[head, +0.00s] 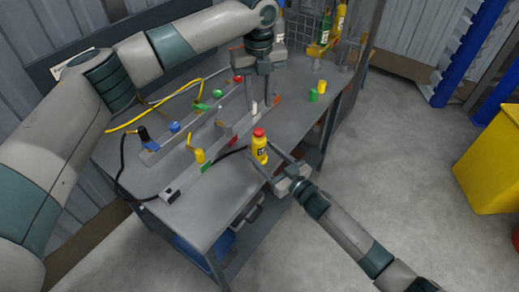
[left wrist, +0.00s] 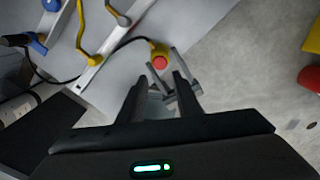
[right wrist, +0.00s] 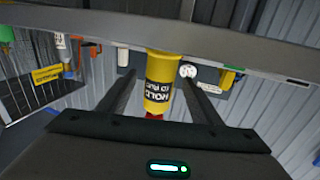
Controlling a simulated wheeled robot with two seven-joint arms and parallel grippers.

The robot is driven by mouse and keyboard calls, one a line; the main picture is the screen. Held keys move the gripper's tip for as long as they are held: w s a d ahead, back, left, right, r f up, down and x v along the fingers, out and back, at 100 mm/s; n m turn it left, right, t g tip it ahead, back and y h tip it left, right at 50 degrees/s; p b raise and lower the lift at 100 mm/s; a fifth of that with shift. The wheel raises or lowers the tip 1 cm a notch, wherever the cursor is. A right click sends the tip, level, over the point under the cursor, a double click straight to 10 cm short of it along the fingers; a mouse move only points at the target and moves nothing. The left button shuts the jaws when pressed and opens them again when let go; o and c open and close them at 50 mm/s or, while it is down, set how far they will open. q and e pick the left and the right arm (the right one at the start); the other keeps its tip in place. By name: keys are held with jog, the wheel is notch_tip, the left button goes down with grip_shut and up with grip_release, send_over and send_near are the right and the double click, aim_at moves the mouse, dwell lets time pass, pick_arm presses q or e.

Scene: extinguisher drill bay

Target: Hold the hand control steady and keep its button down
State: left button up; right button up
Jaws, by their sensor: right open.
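The hand control (head: 260,150) is a yellow cylinder with a dark label and a red button (head: 259,132) on top, at the table's front edge. A black cable runs left from it. My right gripper (head: 264,156) is open, its fingers on either side of the control. The right wrist view shows the control (right wrist: 158,80) upside down between the fingers, with gaps beside it. My left gripper (head: 261,103) is open and empty, above the table and behind the control. The left wrist view shows the red button (left wrist: 160,62) beyond its fingertips, apart from them.
The grey table (head: 190,215) carries rails with coloured knobs and plugs, and a yellow hose (head: 150,118). Small green and yellow pieces (head: 313,95) stand at its right. Bottles (head: 340,20) stand at the back. A yellow bin (head: 490,165) is on the right; the floor between is clear.

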jog(key=shift+x, duration=1.35)
jog(key=c, duration=1.2)
pick_arm(q)
jog(key=shift+c, duration=0.9)
pick_arm(e)
grip_shut()
pick_arm(q)
grip_shut()
jog(key=r+n, duration=0.1)
jog(key=n, duration=0.7)
jog(key=r+n, duration=0.2)
jog(key=n, duration=0.7)
jog(key=r+n, duration=0.2)
jog(key=n, duration=0.6)
jog(key=shift+w+a+r, duration=0.1)
jog(key=shift+w+a, duration=0.05)
jog(key=shift+a, duration=0.15)
